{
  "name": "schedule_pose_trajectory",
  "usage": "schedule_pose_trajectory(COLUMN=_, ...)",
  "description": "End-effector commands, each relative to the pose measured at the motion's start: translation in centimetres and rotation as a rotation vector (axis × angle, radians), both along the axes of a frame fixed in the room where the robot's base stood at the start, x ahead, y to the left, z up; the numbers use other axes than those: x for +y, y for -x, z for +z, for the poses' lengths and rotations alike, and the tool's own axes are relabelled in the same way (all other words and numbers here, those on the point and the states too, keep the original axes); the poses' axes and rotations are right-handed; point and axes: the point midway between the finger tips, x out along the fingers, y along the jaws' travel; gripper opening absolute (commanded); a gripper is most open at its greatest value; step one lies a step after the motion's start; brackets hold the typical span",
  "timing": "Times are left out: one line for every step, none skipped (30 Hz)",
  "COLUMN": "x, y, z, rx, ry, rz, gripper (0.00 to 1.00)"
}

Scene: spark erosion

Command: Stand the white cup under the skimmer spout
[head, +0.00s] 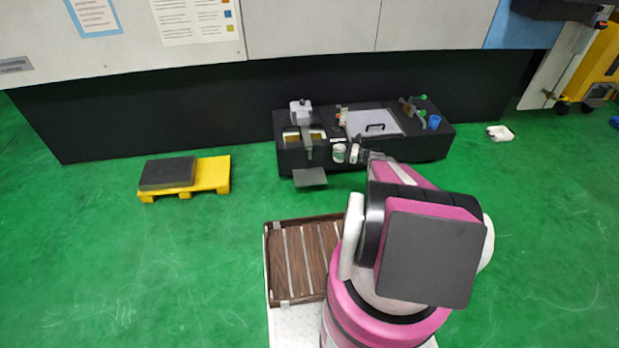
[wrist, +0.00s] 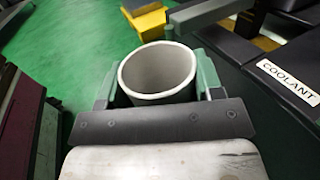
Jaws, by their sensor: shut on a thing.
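The white cup (head: 339,153) is held upright at the front of a dark tank unit, right of the skimmer. In the wrist view the cup (wrist: 158,72) is open-topped and looks empty, with a green finger pad on each side. My gripper (wrist: 157,82) is shut on it. The skimmer (head: 301,112) is a pale box on the left of the unit, with a grey spout (head: 307,143) reaching forward. A small grey shelf (head: 310,178) sticks out in front, below the spout. The cup is right of this shelf and apart from it.
A COOLANT label (wrist: 289,82) is close on the right in the wrist view. A yellow pallet (head: 212,174) with a dark slab stands left. Open green floor lies between.

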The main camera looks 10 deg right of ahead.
Motion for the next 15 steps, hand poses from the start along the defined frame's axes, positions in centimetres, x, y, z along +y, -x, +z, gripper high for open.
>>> schedule_pose_trajectory(x=-0.9, y=-1.0, z=-3.4, rx=0.003, ry=0.0, rz=0.006, gripper=0.37)
schedule_pose_trajectory(x=-1.2, y=-1.0, z=-4.8, rx=0.003, ry=0.0, rz=0.011, gripper=0.37)
schedule_pose_trajectory(x=-1.6, y=-1.1, z=-6.5, rx=0.003, ry=-0.001, rz=0.016, gripper=0.37)
schedule_pose_trajectory(x=-1.8, y=-1.1, z=-7.7, rx=0.002, ry=-0.001, rz=0.02, gripper=0.37)
schedule_pose_trajectory(x=-2.0, y=-1.1, z=-8.8, rx=0.002, ry=-0.001, rz=0.023, gripper=0.37)
schedule_pose_trajectory(x=-2.2, y=-1.1, z=-10.1, rx=0.002, ry=-0.001, rz=0.027, gripper=0.37)
schedule_pose_trajectory(x=-2.4, y=-1.0, z=-10.9, rx=0.002, ry=-0.001, rz=0.03, gripper=0.37)
schedule_pose_trajectory(x=-2.5, y=-1.0, z=-11.6, rx=0.001, ry=0.0, rz=0.033, gripper=0.37)
schedule_pose_trajectory(x=-2.6, y=-0.9, z=-12.4, rx=0.0, ry=0.0, rz=0.036, gripper=0.37)
schedule_pose_trajectory(x=-2.7, y=-0.9, z=-12.9, rx=0.0, ry=0.0, rz=0.037, gripper=0.37)
schedule_pose_trajectory(x=-2.7, y=-0.8, z=-13.3, rx=0.0, ry=0.0, rz=0.039, gripper=0.37)
schedule_pose_trajectory(x=-2.7, y=-0.8, z=-13.7, rx=0.0, ry=0.0, rz=0.041, gripper=0.37)
schedule_pose_trajectory(x=-2.6, y=-0.8, z=-13.9, rx=0.0, ry=0.0, rz=0.041, gripper=0.37)
schedule_pose_trajectory(x=-2.4, y=-0.8, z=-14.0, rx=0.0, ry=0.0, rz=0.042, gripper=0.37)
schedule_pose_trajectory(x=-2.0, y=-1.0, z=-14.1, rx=-0.001, ry=0.0, rz=0.043, gripper=0.37)
